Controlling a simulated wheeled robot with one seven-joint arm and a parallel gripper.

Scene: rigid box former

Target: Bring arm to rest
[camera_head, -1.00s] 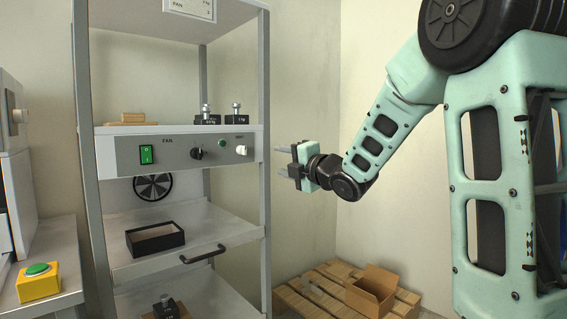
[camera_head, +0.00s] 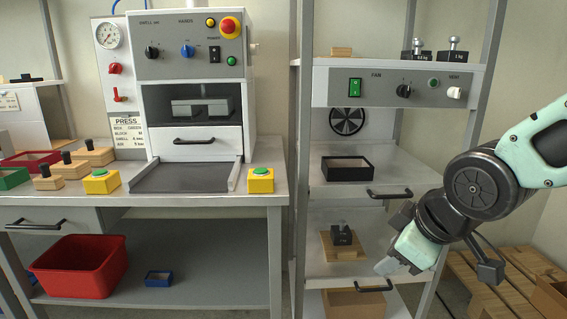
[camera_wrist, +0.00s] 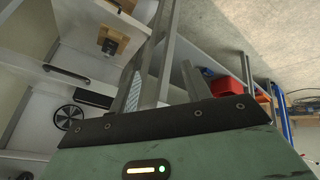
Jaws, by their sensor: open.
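My gripper (camera_head: 388,266) hangs low at the right in the head view, in front of the shelf rack, pointing down and to the left. Its mint body and grey fingertips overlap the lower shelves in the picture. In the wrist view its metal fingers (camera_wrist: 172,82) stand apart with nothing between them, so it is open and empty. My arm comes in from the right edge, bent at a dark joint. The head view does not show clearly whether the fingers touch a shelf.
The rack's fan panel (camera_head: 395,88) and a black open box (camera_head: 347,168) are left of my arm. A weight on a wooden block (camera_head: 342,240) sits lower. A press (camera_head: 195,90) stands on the bench at left. A wooden pallet (camera_head: 480,280) with a cardboard box is at right.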

